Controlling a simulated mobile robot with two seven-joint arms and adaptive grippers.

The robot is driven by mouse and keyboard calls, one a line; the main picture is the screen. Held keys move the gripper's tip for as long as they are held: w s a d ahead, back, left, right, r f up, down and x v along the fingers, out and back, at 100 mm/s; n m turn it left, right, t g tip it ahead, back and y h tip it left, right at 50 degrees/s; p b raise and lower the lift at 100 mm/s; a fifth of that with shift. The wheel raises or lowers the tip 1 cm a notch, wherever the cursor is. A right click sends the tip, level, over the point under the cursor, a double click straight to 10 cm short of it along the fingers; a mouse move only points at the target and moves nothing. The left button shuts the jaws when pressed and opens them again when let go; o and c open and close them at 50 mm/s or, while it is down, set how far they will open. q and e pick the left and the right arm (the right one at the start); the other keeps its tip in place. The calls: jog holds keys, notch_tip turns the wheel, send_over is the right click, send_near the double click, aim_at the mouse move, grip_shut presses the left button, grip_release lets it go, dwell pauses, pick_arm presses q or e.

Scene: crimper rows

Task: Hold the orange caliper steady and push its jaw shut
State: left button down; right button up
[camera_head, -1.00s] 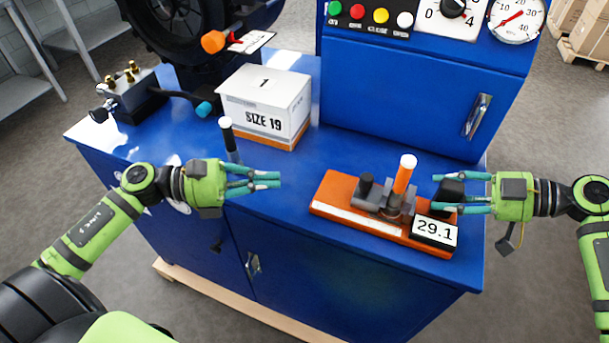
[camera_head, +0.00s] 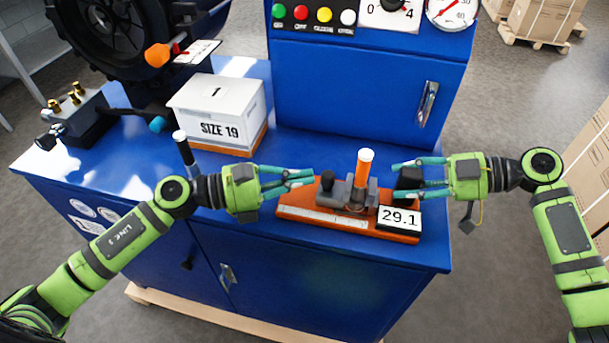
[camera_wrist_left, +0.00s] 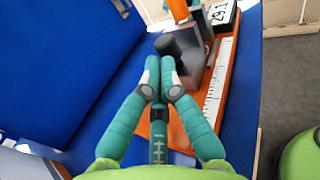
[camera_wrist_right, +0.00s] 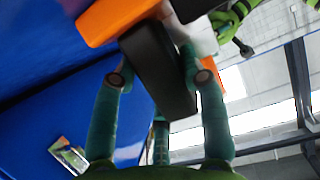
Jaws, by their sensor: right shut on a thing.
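The orange caliper (camera_head: 290,212) lies on the blue bench with a white scale along its front. Its grey jaw part (camera_head: 338,192) carries a black knob (camera_head: 327,180), beside an upright orange post (camera_head: 364,168) with a white tip. The display (camera_head: 399,218) reads 29.1. My right gripper (camera_head: 399,181) is shut on the black block at the caliper's right end; the block fills the right wrist view (camera_wrist_right: 160,70). My left gripper (camera_head: 309,178) has its fingers together and empty, just left of the jaw. The left wrist view shows its fingertips (camera_wrist_left: 160,78) over the base, close to the grey jaw (camera_wrist_left: 182,48); contact is unclear.
A white box marked SIZE 19 (camera_head: 219,112) stands behind my left gripper. A dark upright handle (camera_head: 184,148) is near my left wrist. A blue panel cabinet (camera_head: 365,90) rises behind the caliper. The bench front edge is close to the caliper.

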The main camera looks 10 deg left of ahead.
pick_arm(q)
jog(key=shift+w+d, duration=0.25)
jog(key=shift+d, duration=0.2)
jog(key=shift+w+d, duration=0.1)
jog(key=shift+d, duration=0.5)
pick_arm(e)
jog(key=shift+s+a, duration=0.1)
jog(key=shift+a, duration=0.05)
pick_arm(q)
jog(key=shift+a, duration=0.1)
jog(key=v, duration=1.4)
jog(key=shift+w+a+f, duration=0.1)
pick_arm(e)
jog(key=shift+r, duration=0.1)
dwell(1.6)
